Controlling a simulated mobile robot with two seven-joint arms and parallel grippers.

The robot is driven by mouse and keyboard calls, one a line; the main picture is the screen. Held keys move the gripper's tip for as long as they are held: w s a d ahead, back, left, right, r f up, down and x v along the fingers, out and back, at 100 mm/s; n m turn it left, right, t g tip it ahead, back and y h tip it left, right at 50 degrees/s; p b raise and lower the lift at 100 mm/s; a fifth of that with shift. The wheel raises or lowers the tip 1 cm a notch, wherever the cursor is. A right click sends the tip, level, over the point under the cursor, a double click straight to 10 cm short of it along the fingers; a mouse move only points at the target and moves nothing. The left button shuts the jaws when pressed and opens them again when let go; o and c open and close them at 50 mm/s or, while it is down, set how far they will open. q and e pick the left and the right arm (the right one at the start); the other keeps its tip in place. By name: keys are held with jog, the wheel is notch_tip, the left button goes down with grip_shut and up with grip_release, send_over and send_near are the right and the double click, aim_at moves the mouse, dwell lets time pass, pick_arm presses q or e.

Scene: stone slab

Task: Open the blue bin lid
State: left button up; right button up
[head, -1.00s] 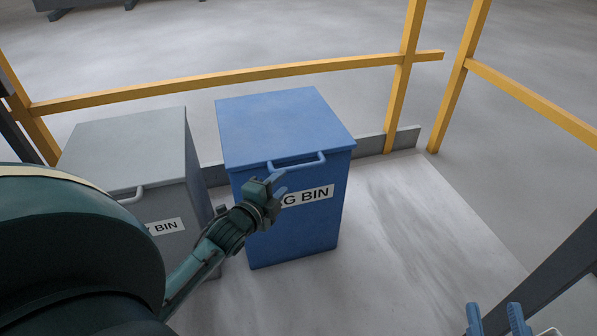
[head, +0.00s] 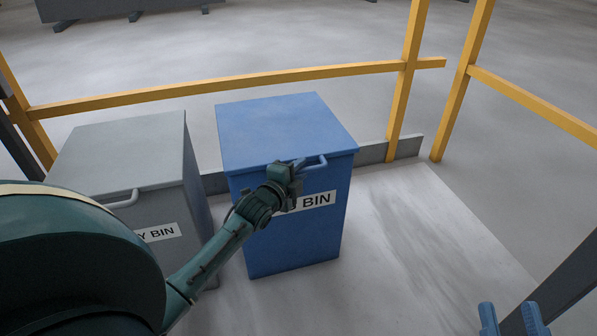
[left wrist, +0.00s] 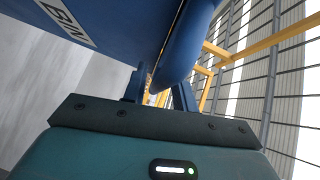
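The blue bin (head: 300,240) stands upright with its flat lid (head: 280,125) closed. A blue bar handle (head: 317,164) sticks out from the lid's front edge. My left gripper (head: 294,166) is at the left part of this handle. In the left wrist view, the handle (left wrist: 188,45) reaches down between the two fingers of the left gripper (left wrist: 160,90). A small gap shows beside the handle, so the fingers look open around it. My right gripper (head: 511,312) is at the bottom right, with its blue fingers apart and empty, away from the bin.
A grey bin (head: 130,150) with its own handle stands close on the left of the blue bin. A yellow railing (head: 250,82) runs behind both bins. The pale floor right of the blue bin is clear.

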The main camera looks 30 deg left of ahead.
pick_arm(q)
grip_shut()
dwell(0.3)
